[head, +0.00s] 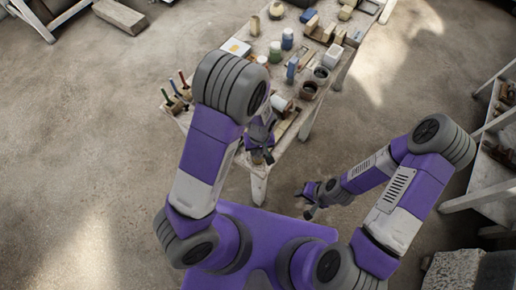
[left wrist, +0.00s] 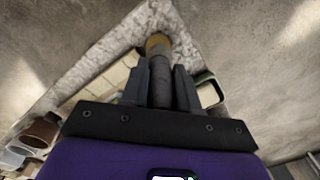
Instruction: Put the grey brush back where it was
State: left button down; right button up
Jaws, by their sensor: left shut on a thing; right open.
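My left gripper (head: 262,145) is at the near end of the cluttered table, partly hidden by its own arm. In the left wrist view its fingers (left wrist: 161,88) are shut on the grey brush (left wrist: 160,64), a dark grey cylinder with a tan end pointing away from the palm. The tan end overlaps the pale table edge in that view; I cannot tell whether it touches. My right gripper (head: 311,197) is open and empty, over the floor right of the table.
Several brushes with coloured handles (head: 177,90) stand at the table's left edge. Jars (head: 287,39), dark pots (head: 308,90) and blocks crowd the tabletop (head: 228,64). A shelf (head: 497,125) stands at the right. The floor between is clear.

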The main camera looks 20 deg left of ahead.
pick_arm(q)
jog(key=c, duration=0.8)
grip_release()
jog(key=shift+f, duration=0.1)
jog(key=shift+c, duration=0.2)
jog(key=shift+r, duration=0.2)
jog(key=r+p, duration=0.2)
jog(key=r, duration=1)
jog(key=shift+d+p, duration=0.2)
jog(key=shift+p, duration=0.15)
